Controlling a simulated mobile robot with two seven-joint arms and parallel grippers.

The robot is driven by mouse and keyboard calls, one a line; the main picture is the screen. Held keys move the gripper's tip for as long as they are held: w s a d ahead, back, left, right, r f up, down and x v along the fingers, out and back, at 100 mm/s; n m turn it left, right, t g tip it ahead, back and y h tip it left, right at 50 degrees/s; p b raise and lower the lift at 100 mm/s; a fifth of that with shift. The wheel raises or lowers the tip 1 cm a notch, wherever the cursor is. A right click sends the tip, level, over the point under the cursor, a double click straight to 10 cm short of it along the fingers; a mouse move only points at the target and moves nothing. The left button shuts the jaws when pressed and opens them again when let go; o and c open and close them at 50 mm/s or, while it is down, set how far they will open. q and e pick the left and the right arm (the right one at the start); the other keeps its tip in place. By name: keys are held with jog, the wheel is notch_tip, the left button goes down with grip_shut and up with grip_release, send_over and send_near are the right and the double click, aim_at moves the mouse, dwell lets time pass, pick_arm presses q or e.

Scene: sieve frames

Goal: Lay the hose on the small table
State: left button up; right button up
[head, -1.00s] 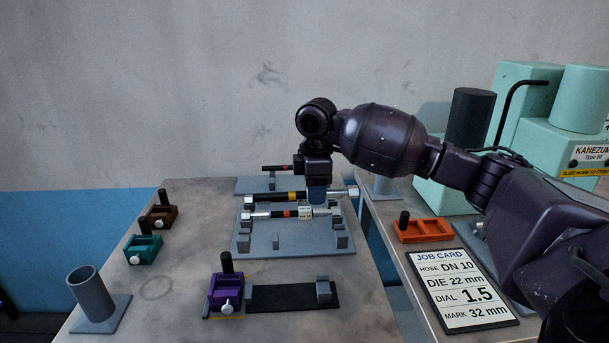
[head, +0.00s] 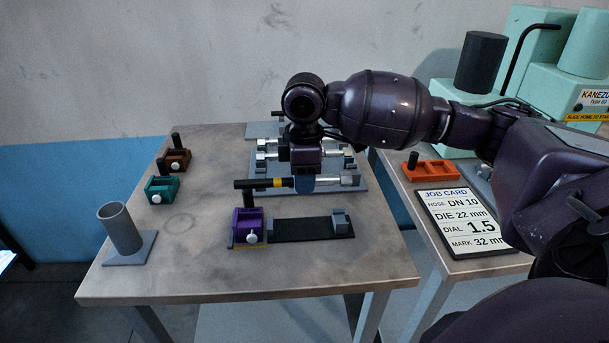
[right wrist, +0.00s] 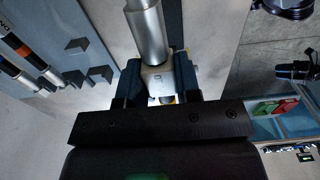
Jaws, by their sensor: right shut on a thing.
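A hose (head: 247,184) with a black left end, a yellow band and a silver fitting on the right is held roughly level. My right gripper (head: 305,184) is shut on it near the silver fitting, above the table just in front of the grey rack. The right wrist view shows the fingers (right wrist: 158,85) around a silver fitting (right wrist: 147,35); the rest of the hose is mostly hidden there. A pale-topped table (head: 185,270) lies below. I cannot tell whether it is the small table. My left gripper is not in view.
The grey rack (head: 352,185) holds other hoses. A purple clamp block (head: 249,224) sits by a black strip (head: 300,229). A grey tube holder (head: 120,228) stands front left, with teal (head: 162,189) and brown (head: 178,159) blocks behind. A job card (head: 465,222) lies right. The left tabletop is mostly clear.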

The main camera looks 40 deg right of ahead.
jog(key=shift+r+p, duration=0.15)
jog(key=shift+p, duration=0.2)
jog(key=shift+r+p, duration=0.1)
jog(key=shift+p, duration=0.35)
jog(key=shift+f, duration=0.55)
jog(key=shift+f+b, duration=0.35)
jog(key=shift+f, duration=0.45)
notch_tip(320, 180, down, 3)
jog(key=shift+f, duration=1.65)
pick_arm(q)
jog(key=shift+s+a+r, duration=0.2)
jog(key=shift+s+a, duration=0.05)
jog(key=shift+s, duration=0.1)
pick_arm(e)
jog(key=shift+f, duration=0.15)
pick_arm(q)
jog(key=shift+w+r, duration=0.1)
